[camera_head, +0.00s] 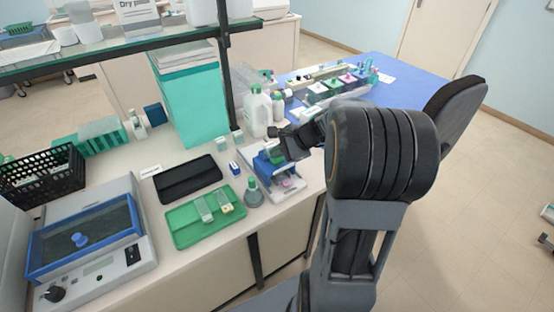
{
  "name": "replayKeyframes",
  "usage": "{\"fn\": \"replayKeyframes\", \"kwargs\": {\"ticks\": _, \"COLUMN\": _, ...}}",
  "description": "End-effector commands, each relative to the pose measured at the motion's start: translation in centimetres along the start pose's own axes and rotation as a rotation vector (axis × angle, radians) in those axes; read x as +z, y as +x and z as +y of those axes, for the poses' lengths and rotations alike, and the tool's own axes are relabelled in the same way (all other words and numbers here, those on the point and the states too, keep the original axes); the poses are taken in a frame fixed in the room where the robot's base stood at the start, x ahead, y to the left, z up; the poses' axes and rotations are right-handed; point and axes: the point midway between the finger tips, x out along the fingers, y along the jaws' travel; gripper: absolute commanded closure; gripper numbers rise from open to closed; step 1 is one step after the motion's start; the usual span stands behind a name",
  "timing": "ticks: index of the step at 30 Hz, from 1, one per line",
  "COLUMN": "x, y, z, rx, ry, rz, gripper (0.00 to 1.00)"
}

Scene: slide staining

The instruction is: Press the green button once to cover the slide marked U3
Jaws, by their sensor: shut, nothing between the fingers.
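My gripper (287,143) is shut and empty, pointing left, over the back of a small blue and white device (270,181) near the counter's front edge. The arm comes in from the right and hides part of the device. A pinkish patch shows at the device's front, too small to identify. I cannot make out the green button clearly; the gripper may hide it. I cannot tell whether the fingers touch the device. Slides (203,208) lie on a green tray (184,236) left of the device; their marks, including U3, are unreadable.
A grey-green bottle (253,192) stands between tray and device. White bottles (257,112) stand behind the device. A dark flat case (188,179) lies behind the tray. A blue-lidded machine (86,240) is at left. A glass shelf (130,40) with a dark post stands behind.

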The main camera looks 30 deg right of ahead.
Motion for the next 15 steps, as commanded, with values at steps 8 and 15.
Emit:
{"fn": "replayKeyframes", "kwargs": {"ticks": 8, "x": -0.10, "y": 0.14, "z": 0.10, "rx": 0.000, "ry": 0.000, "rz": 0.000, "gripper": 1.00}}
{"fn": "replayKeyframes", "kwargs": {"ticks": 15, "x": -0.26, "y": 0.35, "z": 0.26, "rx": 0.000, "ry": 0.000, "rz": 0.000, "gripper": 1.00}}
